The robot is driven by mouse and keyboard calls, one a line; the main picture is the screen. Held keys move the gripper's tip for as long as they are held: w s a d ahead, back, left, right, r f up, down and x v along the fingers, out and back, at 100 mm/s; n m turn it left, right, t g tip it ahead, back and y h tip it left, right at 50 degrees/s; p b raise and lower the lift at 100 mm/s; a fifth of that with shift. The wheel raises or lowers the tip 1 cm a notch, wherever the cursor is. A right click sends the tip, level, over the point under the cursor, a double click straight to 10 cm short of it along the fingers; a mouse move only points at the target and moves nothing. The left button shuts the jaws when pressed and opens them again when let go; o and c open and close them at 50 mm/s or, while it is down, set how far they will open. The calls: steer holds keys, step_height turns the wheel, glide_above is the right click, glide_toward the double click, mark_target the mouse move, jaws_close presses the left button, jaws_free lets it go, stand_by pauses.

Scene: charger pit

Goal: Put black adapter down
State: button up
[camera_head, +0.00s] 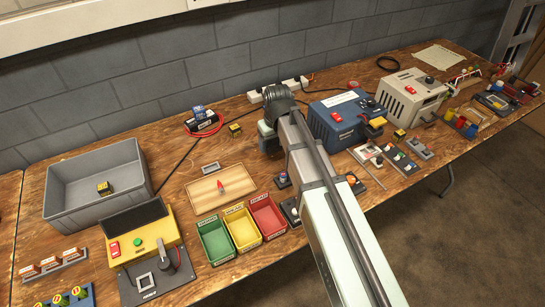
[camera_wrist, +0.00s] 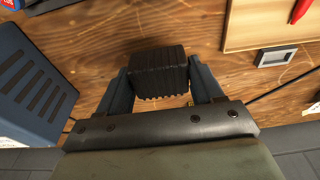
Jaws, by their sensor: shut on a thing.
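The black adapter (camera_wrist: 158,73) is a ribbed block between the two fingers of my gripper (camera_wrist: 160,88) in the wrist view. The fingers press on its left and right sides. The wooden table (camera_wrist: 160,30) lies behind it. I cannot tell whether the adapter touches the table. In the head view my arm reaches over the middle of the table toward the wall, and my gripper (camera_head: 268,135) is partly hidden behind my wrist. The adapter is hidden there.
A blue power unit (camera_head: 338,120) stands right of my gripper; its vented side (camera_wrist: 35,95) shows in the wrist view. A white power strip (camera_head: 275,90) is behind. Green, yellow and red bins (camera_head: 241,229) stand in front.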

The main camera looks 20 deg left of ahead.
mark_target(274, 143)
steer(key=shift+f, duration=3.4)
steer(key=shift+f, duration=0.15)
steer(key=o, duration=1.2)
steer(key=r, duration=0.4)
steer(key=s+d+r, duration=0.1)
steer(key=r, duration=0.7)
steer(key=shift+s+d+r, duration=0.1)
steer(key=shift+s+d, duration=0.05)
